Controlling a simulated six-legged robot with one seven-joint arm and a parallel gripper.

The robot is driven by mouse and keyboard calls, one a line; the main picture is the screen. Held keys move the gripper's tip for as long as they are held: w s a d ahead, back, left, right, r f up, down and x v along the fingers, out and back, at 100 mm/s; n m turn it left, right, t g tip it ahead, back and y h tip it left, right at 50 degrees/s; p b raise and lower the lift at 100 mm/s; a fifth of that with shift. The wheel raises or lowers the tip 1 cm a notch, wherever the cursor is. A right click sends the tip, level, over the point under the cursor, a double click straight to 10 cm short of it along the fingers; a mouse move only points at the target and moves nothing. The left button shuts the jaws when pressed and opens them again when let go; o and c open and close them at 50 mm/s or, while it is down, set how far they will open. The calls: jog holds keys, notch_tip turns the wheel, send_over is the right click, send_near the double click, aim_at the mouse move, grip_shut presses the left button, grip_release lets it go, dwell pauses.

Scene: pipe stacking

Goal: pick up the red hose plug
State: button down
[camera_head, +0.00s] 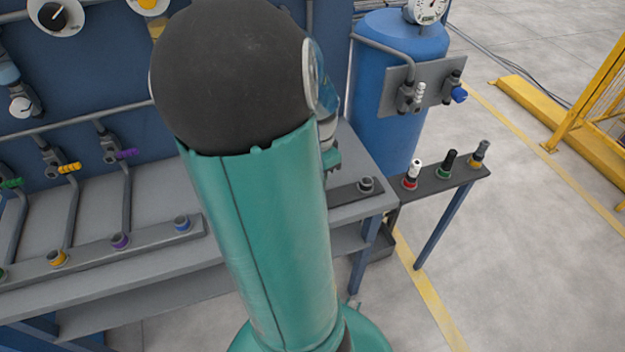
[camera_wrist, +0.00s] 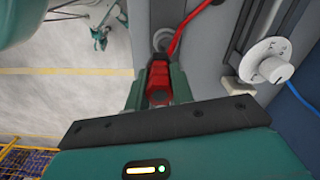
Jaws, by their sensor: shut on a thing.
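The red hose plug (camera_wrist: 158,74) sits between the two fingers of my gripper (camera_wrist: 158,88) in the wrist view. My gripper is shut on it, with one teal finger on each side. A red hose (camera_wrist: 190,24) runs from near the plug toward the top right. A round grey fitting (camera_wrist: 162,40) lies just beyond the plug; I cannot tell whether they touch. In the head view my arm hides the plug and most of the gripper.
In the head view, a grey bench (camera_head: 60,275) carries sockets with coloured rings. A small side rack (camera_head: 446,180) holds three fittings with red, green and yellow rings. A blue tank (camera_head: 388,130) stands behind it. The floor at right is open up to a yellow barrier (camera_head: 565,125).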

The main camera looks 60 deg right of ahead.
jog(key=s+a+r, duration=0.1)
jog(key=s+r, duration=0.7)
jog(key=s, duration=0.4)
jog(key=shift+s, duration=0.3)
jog(key=shift+r, duration=0.15)
notch_tip(320, 180, up, 8)
dwell(0.5)
jog(key=shift+w, duration=0.1)
